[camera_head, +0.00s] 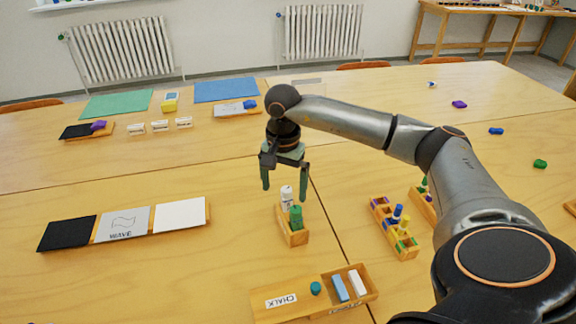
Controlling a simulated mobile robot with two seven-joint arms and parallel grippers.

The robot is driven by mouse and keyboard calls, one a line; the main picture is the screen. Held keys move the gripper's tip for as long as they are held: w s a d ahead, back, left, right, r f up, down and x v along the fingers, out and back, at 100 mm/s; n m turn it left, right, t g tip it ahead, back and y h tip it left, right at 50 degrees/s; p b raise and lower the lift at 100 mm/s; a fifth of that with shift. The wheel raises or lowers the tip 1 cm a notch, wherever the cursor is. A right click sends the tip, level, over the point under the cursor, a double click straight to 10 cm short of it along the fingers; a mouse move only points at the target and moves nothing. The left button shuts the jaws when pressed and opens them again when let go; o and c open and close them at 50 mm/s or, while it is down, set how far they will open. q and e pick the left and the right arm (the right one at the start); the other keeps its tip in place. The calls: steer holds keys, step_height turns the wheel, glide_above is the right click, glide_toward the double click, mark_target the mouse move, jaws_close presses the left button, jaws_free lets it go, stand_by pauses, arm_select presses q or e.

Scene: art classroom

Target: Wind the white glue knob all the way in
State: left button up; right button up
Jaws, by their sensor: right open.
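A small wooden holder (295,238) stands near the middle of the table with a white glue stick (287,197) and a green glue stick (296,216) upright in it. The white one is at the back, partly hidden by the green one. My right gripper (285,190) points down, open, with one finger on each side of the white stick's top in the picture. I cannot tell whether the fingers are level with it or above and behind it. No contact is visible. My left gripper is out of view.
A chalk box (270,304) lies in front. To the right stands a wooden rack (380,222) with coloured sticks, partly beside my arm. Black, grey and white cards (180,215) lie on the left.

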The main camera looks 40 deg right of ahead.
steer(key=shift+m, duration=0.3)
steer(key=m+p, duration=0.1)
steer(key=m, duration=0.4)
steer(key=shift+r, duration=0.1)
steer(key=m+p, duration=0.1)
steer(key=m, duration=0.2)
steer(key=shift+m, duration=1.5)
steer(key=shift+w+a+p, duration=0.3)
steer(key=shift+w+a, duration=0.25)
steer(key=shift+a, duration=0.25)
